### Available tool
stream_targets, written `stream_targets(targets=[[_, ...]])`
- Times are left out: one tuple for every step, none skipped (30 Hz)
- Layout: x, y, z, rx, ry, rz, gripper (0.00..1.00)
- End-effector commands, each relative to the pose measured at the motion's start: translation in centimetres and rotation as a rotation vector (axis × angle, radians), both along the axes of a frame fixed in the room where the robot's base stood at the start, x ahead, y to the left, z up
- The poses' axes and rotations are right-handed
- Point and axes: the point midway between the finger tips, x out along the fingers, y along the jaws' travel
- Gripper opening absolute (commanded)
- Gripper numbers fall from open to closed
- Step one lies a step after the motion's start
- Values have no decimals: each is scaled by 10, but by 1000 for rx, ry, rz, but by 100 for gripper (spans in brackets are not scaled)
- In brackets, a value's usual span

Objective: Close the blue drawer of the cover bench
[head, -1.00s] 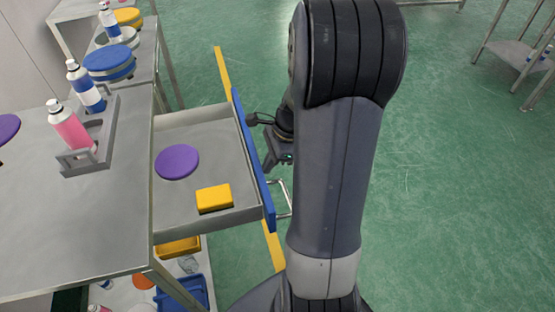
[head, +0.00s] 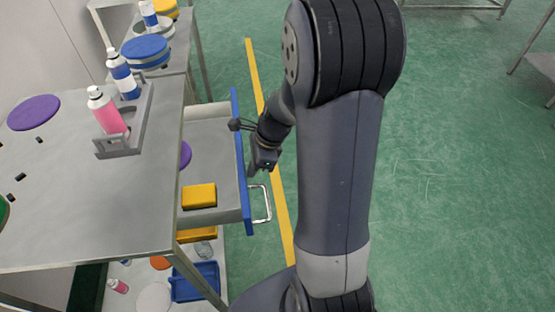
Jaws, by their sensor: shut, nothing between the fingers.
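The blue drawer (head: 241,165) of the cover bench (head: 80,230) is partly open and sticks out to the right from under the bench top. Its front is blue with a metal handle (head: 263,204). Inside lie a yellow block (head: 199,195) and a purple disc (head: 185,154), which is partly hidden by the bench top. My gripper (head: 254,170) is at the outer side of the blue front, beyond the handle. It is shut and empty. I cannot tell for sure whether it touches the front.
A pink can (head: 106,112) and a blue-banded can (head: 122,74) stand in a grey holder (head: 133,143) on the bench. A blue tray (head: 194,282) sits below the drawer.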

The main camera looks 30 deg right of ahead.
Motion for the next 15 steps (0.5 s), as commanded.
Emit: stream_targets(targets=[[3,17,3,1,2,10,0],[6,25,4,1,2,10,0],[9,35,4,1,2,10,0],[11,43,3,1,3,9,0],[13,51,3,1,3,9,0],[16,62,4,1,3,9,0],[19,69,3,0,2,8,0],[21,76,3,0,3,7,0],[23,85,3,0,1,8,0],[25,92,3,1,2,6,0],[27,98,3,1,3,7,0],[30,107,3,1,2,6,0],[32,112,3,0,0,4,0],[33,118,3,-1,1,6,0],[35,124,3,-1,2,4,0]])
